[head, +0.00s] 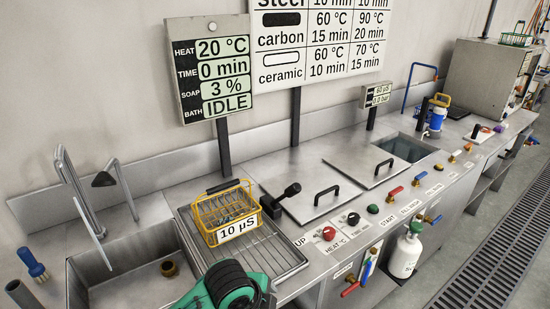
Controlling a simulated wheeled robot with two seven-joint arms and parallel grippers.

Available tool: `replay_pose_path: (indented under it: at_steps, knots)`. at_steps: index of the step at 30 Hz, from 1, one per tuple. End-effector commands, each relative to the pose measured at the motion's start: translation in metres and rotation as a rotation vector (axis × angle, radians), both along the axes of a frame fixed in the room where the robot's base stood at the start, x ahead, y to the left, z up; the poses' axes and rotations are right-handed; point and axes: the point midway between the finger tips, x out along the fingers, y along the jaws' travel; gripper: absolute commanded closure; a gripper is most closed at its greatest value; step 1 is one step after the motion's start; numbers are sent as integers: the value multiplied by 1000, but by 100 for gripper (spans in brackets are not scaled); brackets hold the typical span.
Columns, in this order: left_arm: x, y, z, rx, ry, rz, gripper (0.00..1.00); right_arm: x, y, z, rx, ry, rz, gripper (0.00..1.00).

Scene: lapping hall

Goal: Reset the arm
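Neither of my grippers shows in the head view. A green and black part (232,287), which looks like a link of one of my arms, comes up from the bottom edge, left of centre. I cannot tell which arm it belongs to, and its gripper end is hidden or outside the picture. It partly covers the front of the drain rack. A yellow wire basket (226,210) with a black handle and a "10 µS" label stands upright on the metal drain rack (285,262).
A sink (120,285) with a tap is at left. A black lever (284,198) stands beside the rack. Two lidded baths (310,205) and an open bath (408,149) follow to the right. Knobs (329,233) and coloured handles line the front edge. A white bottle (405,255) hangs in front.

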Motion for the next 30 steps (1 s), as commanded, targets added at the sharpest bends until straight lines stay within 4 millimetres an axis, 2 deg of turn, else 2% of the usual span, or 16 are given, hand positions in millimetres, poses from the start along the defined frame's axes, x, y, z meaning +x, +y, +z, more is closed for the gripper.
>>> replay_pose_path:
  at_steps: [1,5,11,21,30]
  knots:
    - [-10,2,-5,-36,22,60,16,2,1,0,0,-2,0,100]
    - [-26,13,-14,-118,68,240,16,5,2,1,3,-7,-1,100]
    - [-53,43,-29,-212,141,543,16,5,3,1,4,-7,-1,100]
    - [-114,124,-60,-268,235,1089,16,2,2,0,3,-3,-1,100]
    - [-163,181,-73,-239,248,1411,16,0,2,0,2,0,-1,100]
